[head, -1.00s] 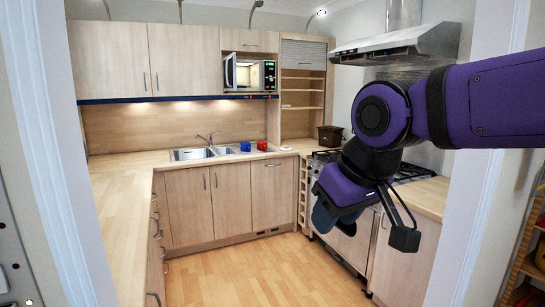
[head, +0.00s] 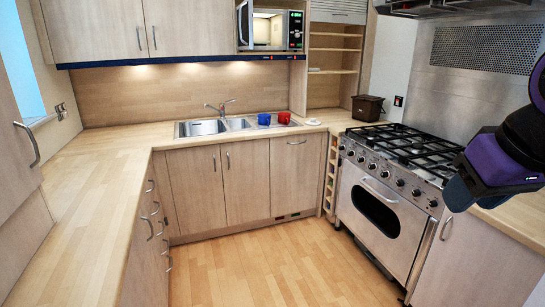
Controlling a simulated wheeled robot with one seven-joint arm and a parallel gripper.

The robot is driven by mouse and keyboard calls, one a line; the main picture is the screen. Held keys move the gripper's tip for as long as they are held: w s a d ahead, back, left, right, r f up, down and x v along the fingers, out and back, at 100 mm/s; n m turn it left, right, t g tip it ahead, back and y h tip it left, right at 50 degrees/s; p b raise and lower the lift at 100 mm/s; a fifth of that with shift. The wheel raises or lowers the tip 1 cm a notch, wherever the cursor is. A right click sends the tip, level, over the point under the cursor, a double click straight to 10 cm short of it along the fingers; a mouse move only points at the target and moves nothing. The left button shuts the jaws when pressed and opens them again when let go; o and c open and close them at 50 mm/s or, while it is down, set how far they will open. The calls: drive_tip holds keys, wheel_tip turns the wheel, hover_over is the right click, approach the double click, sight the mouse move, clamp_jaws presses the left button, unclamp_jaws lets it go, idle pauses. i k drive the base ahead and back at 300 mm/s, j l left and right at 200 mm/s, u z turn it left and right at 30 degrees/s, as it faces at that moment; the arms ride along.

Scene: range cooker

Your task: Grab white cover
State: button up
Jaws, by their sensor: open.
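A small flat white thing (head: 313,122), which may be the white cover, lies on the counter to the right of the sink, near the back corner. It is too small to make out in detail. My gripper (head: 460,193) shows partly at the right edge, in front of the range cooker and its right-hand counter. It is empty as far as I see and open, well apart from the white thing. Part of my arm is cut off by the frame.
Blue (head: 264,119) and red (head: 284,118) mugs stand by the sink (head: 205,128). A brown bin (head: 368,107) stands left of the range cooker (head: 385,200). The microwave (head: 271,27) door is open. The wooden floor (head: 265,270) in the middle is clear.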

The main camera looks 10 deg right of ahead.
sight(312, 121)
drive_tip(key=i+z, duration=0.1)
drive_tip(key=i, duration=3.6)
drive_tip(key=i+u, duration=0.15)
drive_tip(key=i, duration=0.5)
drive_tip(key=i+l+u, duration=0.15)
drive_tip(key=i, duration=0.5)
